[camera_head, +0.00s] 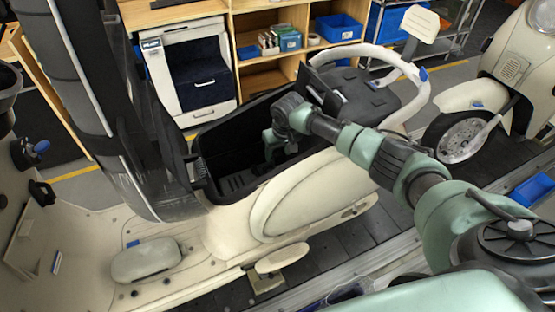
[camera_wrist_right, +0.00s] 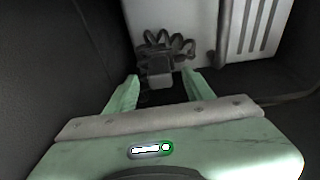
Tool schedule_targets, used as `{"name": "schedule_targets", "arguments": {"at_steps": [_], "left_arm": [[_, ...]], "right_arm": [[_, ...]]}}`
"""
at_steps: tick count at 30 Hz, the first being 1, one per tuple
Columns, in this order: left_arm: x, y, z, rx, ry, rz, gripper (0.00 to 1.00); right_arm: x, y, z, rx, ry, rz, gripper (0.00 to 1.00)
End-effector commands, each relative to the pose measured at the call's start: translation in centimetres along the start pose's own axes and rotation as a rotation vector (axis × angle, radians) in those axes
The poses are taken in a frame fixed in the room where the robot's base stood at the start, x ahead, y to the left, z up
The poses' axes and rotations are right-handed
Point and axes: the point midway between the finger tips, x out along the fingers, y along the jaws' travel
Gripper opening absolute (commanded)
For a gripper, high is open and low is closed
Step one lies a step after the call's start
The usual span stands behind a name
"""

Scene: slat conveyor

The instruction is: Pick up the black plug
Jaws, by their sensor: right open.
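My right gripper (camera_head: 272,146) reaches down into the dark storage bin (camera_head: 215,150) of a cream scooter. In the right wrist view its two green fingers (camera_wrist_right: 160,84) are open and spread apart. A dark grey plug-like piece (camera_wrist_right: 160,68), with looped cable (camera_wrist_right: 168,43) above it, shows just beyond and between the fingertips. It looks like the black plug; I cannot tell whether it lies between the fingers or past them. No contact shows. The plug cannot be made out in the head view. My left gripper is not in view.
The bin's walls are close around the gripper. The scooter's curved rail (camera_head: 421,90) rises behind my forearm. Wooden shelves (camera_head: 262,25) with blue bins stand at the back; another scooter (camera_head: 520,60) is at right.

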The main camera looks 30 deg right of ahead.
Motion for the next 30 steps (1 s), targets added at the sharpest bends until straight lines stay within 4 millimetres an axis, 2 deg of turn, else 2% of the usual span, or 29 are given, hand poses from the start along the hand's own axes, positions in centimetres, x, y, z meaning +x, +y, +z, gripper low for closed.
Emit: {"name": "schedule_targets", "arguments": {"at_steps": [4,5,10,11,21,26,30], "left_arm": [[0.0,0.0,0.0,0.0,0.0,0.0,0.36],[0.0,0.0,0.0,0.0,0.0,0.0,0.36],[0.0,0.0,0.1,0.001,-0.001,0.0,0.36],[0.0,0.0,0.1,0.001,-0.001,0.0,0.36],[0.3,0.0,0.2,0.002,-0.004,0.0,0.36],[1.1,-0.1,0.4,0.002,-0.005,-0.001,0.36],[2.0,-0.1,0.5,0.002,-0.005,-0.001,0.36]], "right_arm": [[0.0,0.0,0.0,0.0,0.001,0.0,0.53],[0.0,0.0,0.0,0.0,0.001,0.0,0.5],[0.0,0.0,0.0,0.0,0.001,0.0,0.03],[0.0,0.0,0.0,0.0,0.001,0.0,0.0],[-0.6,0.0,-0.3,0.0,0.004,-0.001,0.0],[-3.0,0.0,-1.0,-0.002,0.008,-0.001,0.0],[-5.8,0.0,-1.8,0.0,0.007,-0.002,0.0]]}}
